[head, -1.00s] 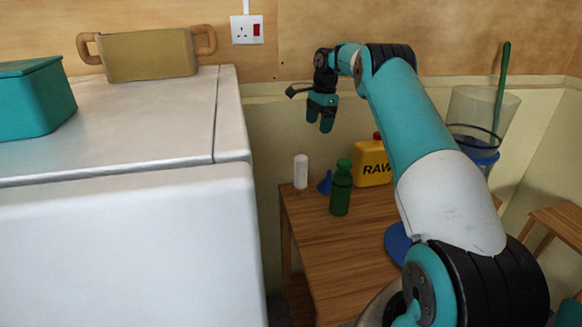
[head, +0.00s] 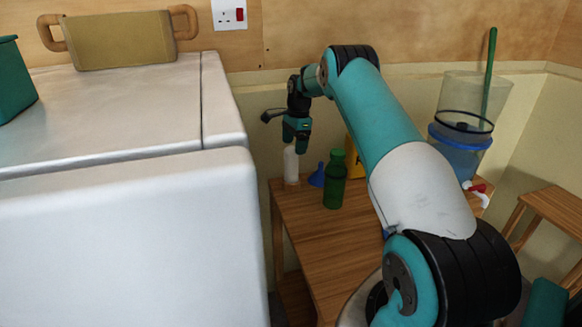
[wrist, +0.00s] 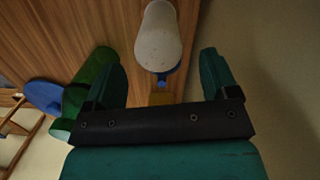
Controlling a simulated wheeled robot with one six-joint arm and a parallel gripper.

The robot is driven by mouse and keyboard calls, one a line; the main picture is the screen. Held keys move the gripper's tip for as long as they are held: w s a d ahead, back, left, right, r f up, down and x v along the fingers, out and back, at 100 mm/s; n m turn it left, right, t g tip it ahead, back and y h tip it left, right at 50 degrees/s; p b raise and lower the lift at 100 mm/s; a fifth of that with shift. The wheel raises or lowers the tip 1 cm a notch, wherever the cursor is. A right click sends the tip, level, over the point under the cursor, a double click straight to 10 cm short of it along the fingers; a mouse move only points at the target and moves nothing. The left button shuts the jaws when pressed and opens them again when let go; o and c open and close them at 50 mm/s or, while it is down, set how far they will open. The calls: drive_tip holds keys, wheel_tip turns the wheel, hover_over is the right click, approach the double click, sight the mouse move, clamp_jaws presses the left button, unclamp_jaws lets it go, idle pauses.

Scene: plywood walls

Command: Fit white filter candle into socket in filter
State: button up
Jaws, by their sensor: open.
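The white filter candle (head: 291,165) stands upright on the back left corner of the wooden table. My gripper (head: 297,138) is just above it in the head view, pointing down and hiding part of it. In the wrist view the candle (wrist: 158,38) shows ahead of and between the two parted fingers of my gripper (wrist: 165,75), which holds nothing. The filter (head: 465,125) is a clear container with a blue lower part and a dark ring, at the right. Its socket cannot be made out.
A green bottle (head: 335,180) and a blue funnel (head: 317,175) stand close right of the candle. A yellow container (head: 352,160) is partly hidden behind my arm. A white appliance (head: 120,230) fills the left. The table front (head: 320,245) is clear.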

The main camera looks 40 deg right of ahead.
sight(291, 156)
drive_tip(key=f, duration=0.2)
drive_tip(key=a+f+p, duration=0.1)
drive_tip(key=f, duration=0.1)
drive_tip(key=shift+w+a+f, duration=0.1)
drive_tip(key=shift+a, duration=0.05)
drive_tip(key=shift+f, duration=0.5)
drive_tip(key=c, duration=1)
drive_tip(key=shift+c, duration=0.7)
drive_tip(key=shift+r, duration=0.15)
